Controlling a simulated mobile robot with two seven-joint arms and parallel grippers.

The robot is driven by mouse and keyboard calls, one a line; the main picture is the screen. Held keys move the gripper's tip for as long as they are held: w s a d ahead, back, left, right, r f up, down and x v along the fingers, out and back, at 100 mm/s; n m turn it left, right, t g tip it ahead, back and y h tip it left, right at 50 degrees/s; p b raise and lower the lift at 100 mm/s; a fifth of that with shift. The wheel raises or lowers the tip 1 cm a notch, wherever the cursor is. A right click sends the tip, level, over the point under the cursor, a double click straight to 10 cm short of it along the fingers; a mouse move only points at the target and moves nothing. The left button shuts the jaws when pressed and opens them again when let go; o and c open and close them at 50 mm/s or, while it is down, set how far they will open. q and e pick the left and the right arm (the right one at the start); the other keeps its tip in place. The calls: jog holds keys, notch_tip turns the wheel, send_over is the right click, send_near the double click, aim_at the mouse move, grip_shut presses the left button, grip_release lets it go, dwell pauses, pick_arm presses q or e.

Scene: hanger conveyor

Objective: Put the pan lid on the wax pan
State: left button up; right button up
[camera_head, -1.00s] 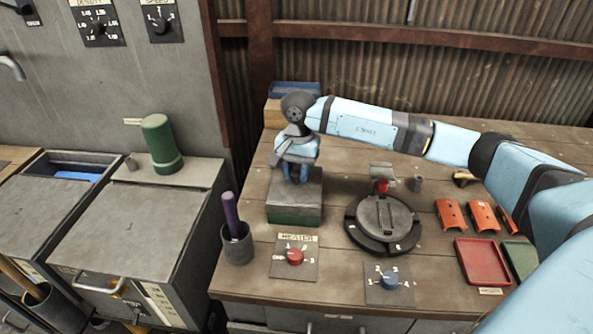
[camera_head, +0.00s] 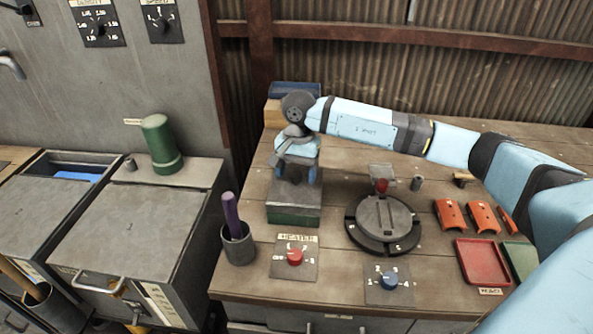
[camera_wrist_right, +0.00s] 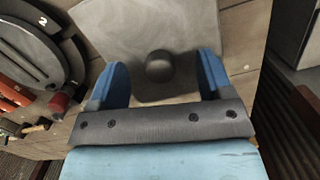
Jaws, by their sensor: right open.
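The pan lid (camera_head: 294,198) is a flat grey plate that lies on top of the wax pan (camera_head: 294,217), a squared box with a green lower side. In the right wrist view the lid (camera_wrist_right: 150,25) fills the upper middle, with its round dark knob (camera_wrist_right: 160,66) between my fingers. My right gripper (camera_head: 296,177) points down over the lid. Its blue fingers stand open, one on each side of the knob and apart from it (camera_wrist_right: 163,80). The pan's inside is hidden under the lid. My left gripper is out of view.
A round dark turntable (camera_head: 383,222) stands right of the pan. A cup with a purple-handled tool (camera_head: 238,245) is at front left. The heater knob (camera_head: 295,257) and blue knob (camera_head: 389,281) are in front. Orange pieces (camera_head: 450,214) and a red tray (camera_head: 482,262) lie right.

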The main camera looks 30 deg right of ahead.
notch_tip(320, 180, up, 14)
jog(key=w+d+b, duration=0.1)
jog(key=shift+d, duration=0.15)
jog(key=shift+f, duration=0.2)
dwell(0.4)
